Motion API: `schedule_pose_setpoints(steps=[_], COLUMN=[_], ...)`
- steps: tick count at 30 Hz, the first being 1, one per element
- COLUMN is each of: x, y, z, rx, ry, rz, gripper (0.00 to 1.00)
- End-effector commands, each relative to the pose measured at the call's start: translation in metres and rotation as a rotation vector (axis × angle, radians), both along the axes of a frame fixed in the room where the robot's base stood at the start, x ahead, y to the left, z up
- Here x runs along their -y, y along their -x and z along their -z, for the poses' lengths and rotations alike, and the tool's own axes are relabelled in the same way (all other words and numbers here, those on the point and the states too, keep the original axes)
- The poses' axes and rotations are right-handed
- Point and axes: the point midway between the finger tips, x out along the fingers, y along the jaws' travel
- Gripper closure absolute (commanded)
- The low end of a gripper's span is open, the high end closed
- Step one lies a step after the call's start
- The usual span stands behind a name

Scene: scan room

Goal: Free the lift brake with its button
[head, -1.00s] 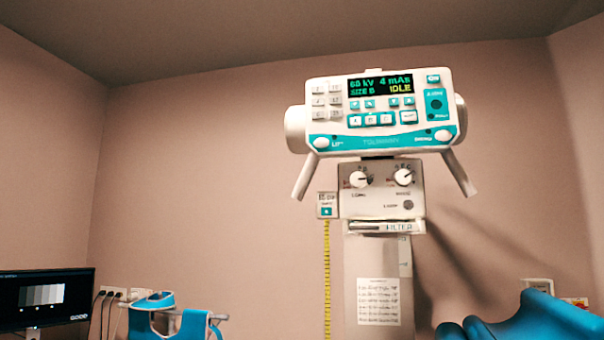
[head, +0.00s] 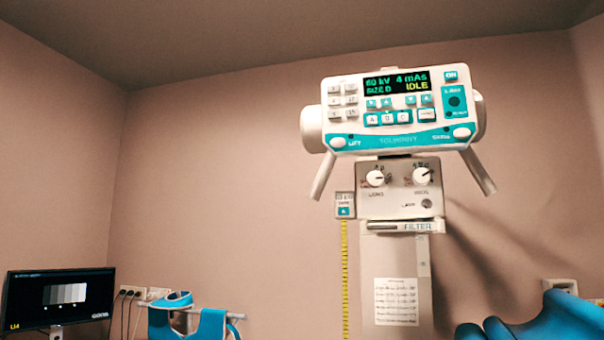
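The x-ray tube head (head: 398,112) hangs high on the right of the head view, with a white and teal control panel. Its display (head: 397,82) reads 60 kV, 4 mAs and IDLE. The lift button (head: 338,142), a white oval marked LIFT, is at the panel's lower left. A matching white oval button (head: 461,133) is at the lower right, its label blurred. Nothing touches either button. No gripper fingers show in this view, so I cannot tell where my gripper is relative to the button.
Two handles (head: 322,176) slant down from the tube head. Below it are a two-knob collimator box (head: 400,190) and a yellow tape (head: 345,270). A monitor (head: 60,297) and a blue apron on a rail (head: 212,324) stand lower left. A blue shape (head: 565,318) fills the lower right corner.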

Motion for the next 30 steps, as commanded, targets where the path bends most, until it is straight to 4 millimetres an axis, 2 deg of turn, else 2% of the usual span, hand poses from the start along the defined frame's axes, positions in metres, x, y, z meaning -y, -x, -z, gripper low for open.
schedule_pose_setpoints(steps=[1,3,30], x=[0.0,0.0,0.0], y=[0.0,0.0,0.0], z=[0.0,0.0,0.0], rx=[0.0,0.0,0.0], ry=[0.0,0.0,0.0], rz=[0.0,0.0,0.0], gripper=[0.88,1.0,1.0])
